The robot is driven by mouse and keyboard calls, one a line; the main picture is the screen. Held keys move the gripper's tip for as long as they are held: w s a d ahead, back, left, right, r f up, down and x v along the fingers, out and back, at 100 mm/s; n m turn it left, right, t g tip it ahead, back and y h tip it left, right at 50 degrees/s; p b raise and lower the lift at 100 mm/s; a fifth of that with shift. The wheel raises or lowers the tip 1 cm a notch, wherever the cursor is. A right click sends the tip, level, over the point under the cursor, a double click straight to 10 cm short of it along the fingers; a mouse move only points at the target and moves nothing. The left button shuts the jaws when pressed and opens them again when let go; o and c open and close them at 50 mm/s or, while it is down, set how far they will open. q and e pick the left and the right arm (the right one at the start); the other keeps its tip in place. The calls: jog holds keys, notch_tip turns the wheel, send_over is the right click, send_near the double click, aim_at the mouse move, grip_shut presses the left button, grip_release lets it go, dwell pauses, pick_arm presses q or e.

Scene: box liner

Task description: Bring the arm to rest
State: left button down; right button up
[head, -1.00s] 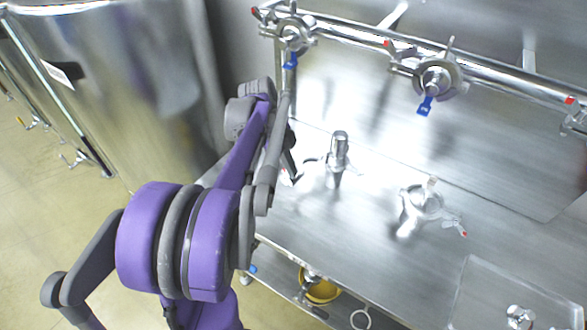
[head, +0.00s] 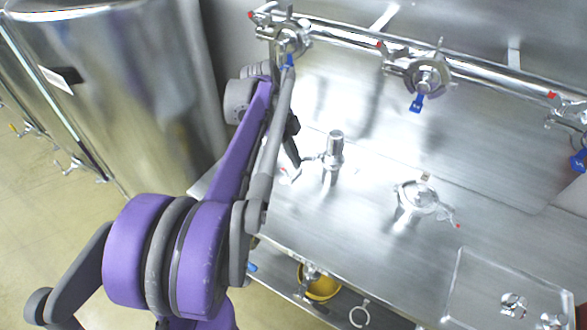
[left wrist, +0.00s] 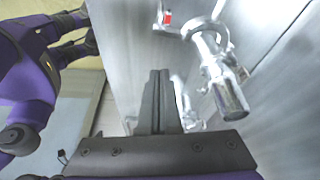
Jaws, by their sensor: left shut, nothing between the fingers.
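My left arm comes in from the left in the head view, bent, with purple and grey links. My left gripper (head: 295,163) is dark and mostly hidden behind the forearm, over the left end of the steel bench (head: 335,237). In the left wrist view its two dark fingers (left wrist: 160,78) lie flat together, shut with nothing between them. A steel valve fitting (left wrist: 215,65) stands just right of the fingers in that view. My right gripper is in neither view.
An upright steel fitting (head: 333,160) and a clamp fitting (head: 417,198) stand on the bench. A pipe with valves (head: 428,73) runs along the back. A large steel tank (head: 130,90) stands left. A yellow bowl (head: 322,285) sits on the lower shelf.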

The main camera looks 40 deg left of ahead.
pick_arm(q)
jog(key=v, duration=0.4)
jog(key=shift+w+a+r, duration=0.15)
jog(key=shift+w+r, duration=0.05)
jog(key=shift+w, duration=0.15)
jog(key=s+d+f+n+t+y, duration=0.1)
jog(key=s+d+f+n, duration=0.2)
jog(key=d, duration=0.4)
jog(key=s+d+f+n+t+y, duration=0.1)
jog(key=s+d+f+n, duration=0.3)
jog(key=d, duration=0.4)
jog(key=s+d+f+n+t+y, duration=0.1)
jog(key=s+d+f+n+t, duration=0.1)
jog(key=d+f+n, duration=0.4)
jog(key=shift+s+d+f, duration=0.5)
jog(key=shift+s+d, duration=0.2)
jog(key=shift+s, duration=0.15)
